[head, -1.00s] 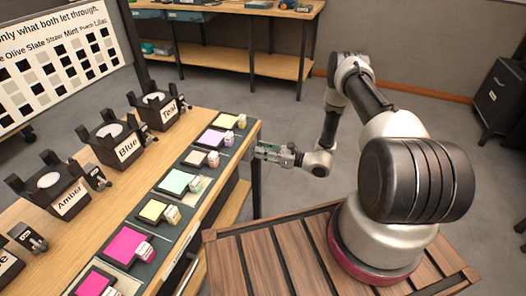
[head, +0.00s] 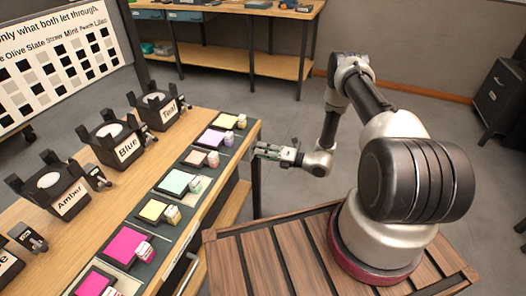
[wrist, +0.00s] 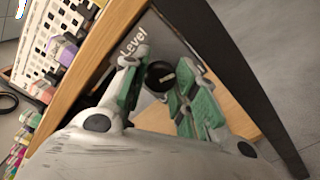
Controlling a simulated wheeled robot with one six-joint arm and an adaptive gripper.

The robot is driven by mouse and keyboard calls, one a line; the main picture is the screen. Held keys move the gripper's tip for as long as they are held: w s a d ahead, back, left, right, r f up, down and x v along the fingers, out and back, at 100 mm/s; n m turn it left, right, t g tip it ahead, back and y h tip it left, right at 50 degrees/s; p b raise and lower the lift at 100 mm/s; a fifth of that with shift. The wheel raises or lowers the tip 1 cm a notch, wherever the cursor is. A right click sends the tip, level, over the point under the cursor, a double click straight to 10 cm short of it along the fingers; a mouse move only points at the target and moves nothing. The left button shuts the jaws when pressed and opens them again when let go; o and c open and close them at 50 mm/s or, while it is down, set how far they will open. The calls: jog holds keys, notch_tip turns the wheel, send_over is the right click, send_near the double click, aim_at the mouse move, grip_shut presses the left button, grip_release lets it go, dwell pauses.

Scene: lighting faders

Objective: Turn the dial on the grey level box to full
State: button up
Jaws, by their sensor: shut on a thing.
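The grey level box (wrist: 150,32) shows in the wrist view as a dark face with the white word "Level" beside the wooden table edge. Its round black dial (wrist: 159,70) has a short pale mark and sits between my fingers. My gripper (wrist: 158,82), with green finger pads, is shut on the dial. There the box and dial cannot be made out.
The wooden table (head: 110,205) holds lamp stands labelled Teal (head: 163,108), Blue (head: 125,148) and Amber (head: 70,197), plus a row of coloured swatches along its near side. A dark table leg (head: 255,180) stands close below my gripper. Floor behind the arm is clear.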

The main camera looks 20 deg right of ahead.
jog(key=m, duration=0.5)
jog(key=shift+f, duration=0.1)
jog(key=shift+o, duration=0.2)
jog(key=shift+m, duration=0.4)
jog(key=o, duration=1)
jog(key=shift+d, duration=0.1)
jog(key=v, duration=1.2)
